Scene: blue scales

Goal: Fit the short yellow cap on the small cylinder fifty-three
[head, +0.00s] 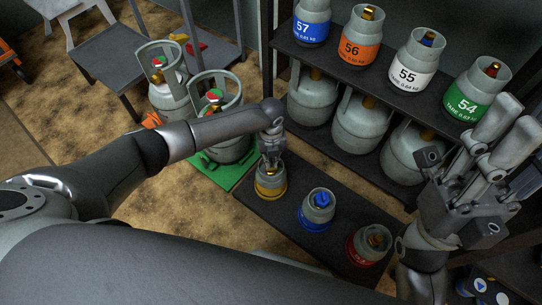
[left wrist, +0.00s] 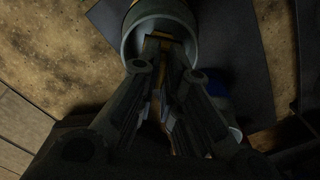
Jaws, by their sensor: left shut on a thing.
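A small grey cylinder with a yellow band (head: 271,190) stands upright on the dark bench; its number cannot be read. My left gripper (head: 271,155) comes down from above into its collar. In the left wrist view the left fingers (left wrist: 165,70) reach inside the round collar (left wrist: 130,42) and are shut on a yellow-brown piece (left wrist: 168,40), apparently the short yellow cap. The fingers hide most of it, and its seating on the valve cannot be seen. My right gripper (head: 508,128) is raised at the right, open and empty.
Blue-banded (head: 318,208) and red-banded (head: 368,245) cylinders stand to the right on the bench (head: 292,235). A rack (head: 385,82) behind holds numbered cylinders above and larger ones below.

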